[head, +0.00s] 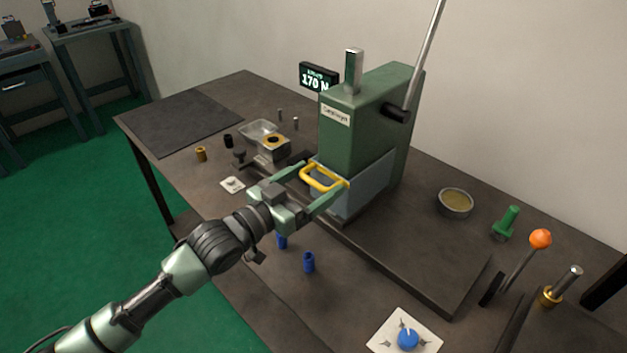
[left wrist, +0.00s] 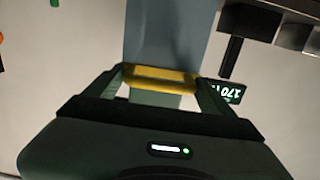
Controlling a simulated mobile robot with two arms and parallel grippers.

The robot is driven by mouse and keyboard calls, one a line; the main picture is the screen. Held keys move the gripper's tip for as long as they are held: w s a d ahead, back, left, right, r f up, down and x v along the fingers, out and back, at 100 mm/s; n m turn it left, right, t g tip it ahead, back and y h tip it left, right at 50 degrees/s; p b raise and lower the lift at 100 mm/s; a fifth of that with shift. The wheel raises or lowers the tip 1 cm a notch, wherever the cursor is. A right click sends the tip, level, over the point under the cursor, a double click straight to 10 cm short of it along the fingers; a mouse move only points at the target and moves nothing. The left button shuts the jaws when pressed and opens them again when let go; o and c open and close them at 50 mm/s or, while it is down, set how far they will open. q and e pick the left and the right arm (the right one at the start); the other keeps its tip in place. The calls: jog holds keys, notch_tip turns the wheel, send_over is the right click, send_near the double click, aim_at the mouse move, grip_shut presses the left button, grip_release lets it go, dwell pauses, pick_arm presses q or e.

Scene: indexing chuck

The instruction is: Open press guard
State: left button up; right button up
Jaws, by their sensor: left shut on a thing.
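The green press (head: 357,128) stands on the dark workbench, with a grey-blue translucent guard (head: 362,190) around its lower front. A yellow handle (head: 318,181) sticks out from the guard. My left gripper (head: 323,180) is at this handle, its fingers on either side of the yellow bar. The left wrist view shows the yellow handle (left wrist: 160,78) between the two fingertips, with the guard panel (left wrist: 168,35) behind it. The left gripper is shut on the handle. The guard covers the front of the press's working space. My right gripper is not in view.
A display (head: 318,77) reading 170 N stands behind the press. A clear tray (head: 259,131), a brass bush (head: 201,154) and other small parts lie left of the press. Blue cylinders (head: 309,262) stand near the front edge. A round bowl (head: 456,203) and an orange-knobbed lever (head: 540,239) are at right.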

pick_arm(q)
notch_tip(320, 180, up, 8)
jog(key=p, duration=0.5)
jog(key=shift+r, duration=0.2)
jog(key=o, duration=1.8)
jog(key=shift+c, duration=0.2)
jog(key=shift+d+f, duration=0.1)
jog(key=shift+f, duration=0.15)
